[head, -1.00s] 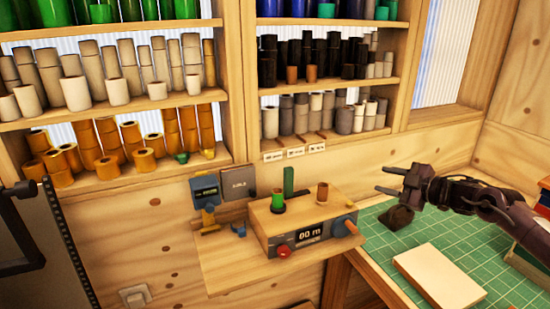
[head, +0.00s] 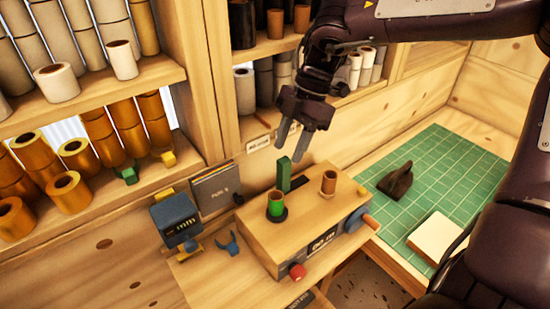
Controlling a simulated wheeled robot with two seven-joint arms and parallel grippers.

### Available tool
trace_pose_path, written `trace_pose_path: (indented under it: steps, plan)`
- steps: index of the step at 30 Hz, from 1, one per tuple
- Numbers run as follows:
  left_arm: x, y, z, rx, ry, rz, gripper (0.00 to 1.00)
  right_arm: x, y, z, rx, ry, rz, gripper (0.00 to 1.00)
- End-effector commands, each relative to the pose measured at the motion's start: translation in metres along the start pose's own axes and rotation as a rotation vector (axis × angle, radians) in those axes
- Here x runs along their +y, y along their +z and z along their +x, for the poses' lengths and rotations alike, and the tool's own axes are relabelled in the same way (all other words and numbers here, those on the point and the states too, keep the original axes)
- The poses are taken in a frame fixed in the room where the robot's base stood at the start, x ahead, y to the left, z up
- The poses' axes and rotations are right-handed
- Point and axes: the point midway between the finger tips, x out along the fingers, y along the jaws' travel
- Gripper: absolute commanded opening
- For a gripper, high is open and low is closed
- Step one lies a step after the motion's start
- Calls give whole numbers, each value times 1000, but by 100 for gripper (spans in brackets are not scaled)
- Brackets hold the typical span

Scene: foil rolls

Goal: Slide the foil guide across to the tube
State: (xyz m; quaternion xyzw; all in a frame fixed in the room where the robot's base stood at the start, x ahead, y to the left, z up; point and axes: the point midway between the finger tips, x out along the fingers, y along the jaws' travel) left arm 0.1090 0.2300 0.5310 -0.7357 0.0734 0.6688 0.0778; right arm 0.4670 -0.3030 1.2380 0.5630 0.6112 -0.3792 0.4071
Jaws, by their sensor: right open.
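A wooden winding machine (head: 258,236) stands on the bench below the shelves. A green upright block (head: 284,175), which looks to be the foil guide, stands at the machine's back, at the left end of a dark slot. A green foil roll (head: 276,206) stands upright in front of the block. A brown tube (head: 329,182) stands upright at the right, apart from the block. My right gripper (head: 292,143) is open and empty, fingers pointing down, just above the block and not visibly touching it. My left gripper is out of view.
A red knob (head: 297,271) and a digital display (head: 322,244) are on the machine's front. A small dark-screened device (head: 178,222) stands at the left. A green cutting mat (head: 440,165) at the right holds a dark object (head: 396,182) and a pale block (head: 436,238). Shelves of rolls stand behind.

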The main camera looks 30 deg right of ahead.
Motion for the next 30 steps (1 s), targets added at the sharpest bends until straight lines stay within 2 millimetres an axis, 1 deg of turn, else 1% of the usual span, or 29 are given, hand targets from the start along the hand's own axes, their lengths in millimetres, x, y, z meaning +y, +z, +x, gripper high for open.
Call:
trace_pose_path:
  steps: [1,6,10,15,18,22,23,30]
  plan:
    - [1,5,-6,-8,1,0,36,-1,-1,7,4,-3,-1,41]
    - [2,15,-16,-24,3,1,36,-1,-1,35,4,-2,0,41]
    - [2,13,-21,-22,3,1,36,0,-1,51,2,0,-1,41]
    - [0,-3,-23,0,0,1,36,1,0,61,2,4,-2,41]
    - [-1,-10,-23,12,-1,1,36,1,0,62,2,5,-2,41]
    - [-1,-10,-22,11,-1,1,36,1,0,62,2,5,-2,41]
    - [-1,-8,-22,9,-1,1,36,1,0,62,2,5,-2,39]
    - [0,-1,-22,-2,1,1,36,1,0,61,2,6,-2,7]
